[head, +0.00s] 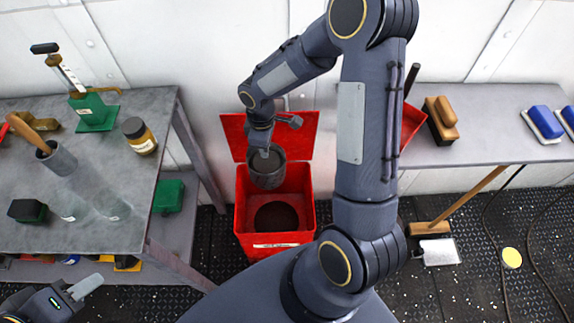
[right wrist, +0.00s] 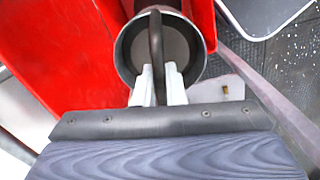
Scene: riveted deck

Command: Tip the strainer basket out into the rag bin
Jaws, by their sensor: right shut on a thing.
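The strainer basket (head: 267,172) is a dark grey round pot held over the red rag bin (head: 275,240), near the bin's back. It looks about upright, its mouth facing up. My right gripper (head: 264,150) is above it; in the right wrist view my right gripper (right wrist: 157,84) is shut on the basket's dark handle, which crosses the mouth of the basket (right wrist: 122,62). What lies inside the basket is unclear. The bin's lid (head: 240,135) stands open at the back, and a dark round patch shows inside the bin. My left gripper (head: 86,287) is low at the left, partly cut off.
A grey table at left (head: 110,180) carries a jar (head: 138,135), a grey cup with a wooden-handled tool (head: 57,158) and a green-based tool (head: 93,110). A bench at right (head: 490,140) holds brushes. A broom (head: 465,205) and dustpan (head: 440,252) are on the floor.

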